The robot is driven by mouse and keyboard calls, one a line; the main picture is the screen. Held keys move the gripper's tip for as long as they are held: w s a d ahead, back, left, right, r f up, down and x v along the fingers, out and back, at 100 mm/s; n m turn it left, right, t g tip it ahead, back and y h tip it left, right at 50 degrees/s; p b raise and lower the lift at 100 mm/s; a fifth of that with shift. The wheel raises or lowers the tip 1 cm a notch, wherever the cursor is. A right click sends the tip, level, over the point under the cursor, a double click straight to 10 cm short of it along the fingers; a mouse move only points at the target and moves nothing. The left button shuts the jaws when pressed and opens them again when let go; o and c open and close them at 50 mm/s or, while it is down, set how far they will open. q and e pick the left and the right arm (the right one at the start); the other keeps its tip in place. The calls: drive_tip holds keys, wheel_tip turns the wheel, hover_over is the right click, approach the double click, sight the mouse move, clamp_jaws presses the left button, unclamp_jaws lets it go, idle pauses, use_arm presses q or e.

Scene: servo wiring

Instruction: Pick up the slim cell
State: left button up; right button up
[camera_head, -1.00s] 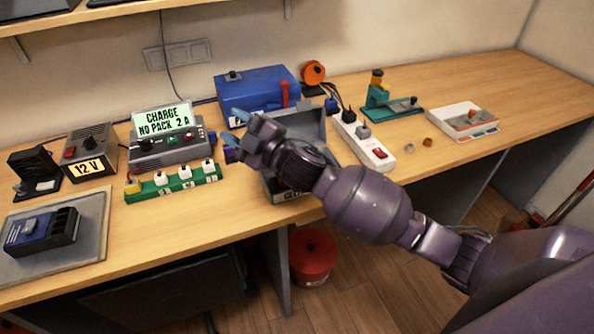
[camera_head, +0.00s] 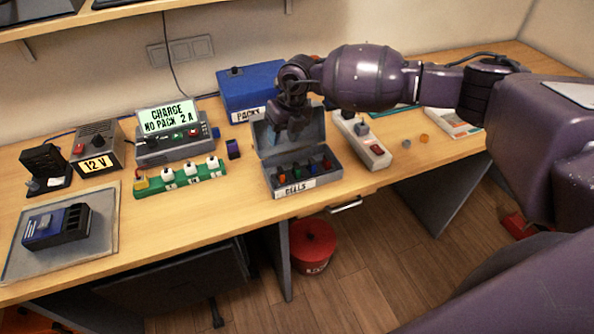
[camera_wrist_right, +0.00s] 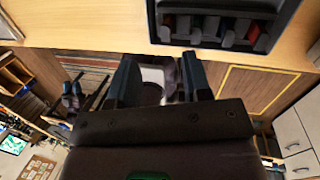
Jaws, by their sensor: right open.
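The cells box (camera_head: 297,190) is a grey box with an open lid and a front label "CELLS". Several small cells (camera_head: 296,170) with coloured parts stand in its slots. I cannot tell which one is the slim cell. My right gripper (camera_head: 293,132) hangs above the box, by its raised lid, apart from the cells. In the right wrist view its two fingers (camera_wrist_right: 160,82) are spread with nothing between them, and the box (camera_wrist_right: 222,42) with its cells (camera_wrist_right: 245,32) shows beyond them at the top. My left gripper is out of view.
A green strip (camera_head: 182,178) with white plugs and the charger (camera_head: 172,148) stand left of the box; a dark purple-blue piece (camera_head: 233,149) lies between. A blue case (camera_head: 247,90) is behind, a white power strip (camera_head: 363,142) to the right. The table's front edge is close.

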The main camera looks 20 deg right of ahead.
drive_tip(key=d+h, duration=0.2)
drive_tip(key=d, duration=0.1)
drive_tip(key=m+b, duration=0.1)
hover_over(297, 165)
drive_tip(key=shift+g, duration=0.4)
wheel_tip(297, 165, down, 6)
drive_tip(key=shift+d+r, duration=0.15)
drive_tip(key=shift+f+b, duration=0.5)
drive_tip(key=shift+f, duration=0.2)
drive_tip(key=f+b, duration=0.1)
drive_tip(key=f, duration=0.1)
drive_tip(key=f+b, duration=0.1)
drive_tip(key=f, duration=0.1)
drive_tip(key=shift+s+a+f+b, duration=0.1)
drive_tip(key=shift+a+f+b, duration=0.1)
drive_tip(key=shift+b, duration=0.15)
drive_tip(key=shift+r, duration=0.15)
drive_tip(key=shift+c, duration=0.3)
clamp_jaws()
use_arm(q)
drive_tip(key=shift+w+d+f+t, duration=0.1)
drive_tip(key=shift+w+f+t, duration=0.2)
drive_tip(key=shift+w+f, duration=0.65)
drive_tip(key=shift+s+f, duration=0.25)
use_arm(e)
drive_tip(key=shift+r, duration=0.1)
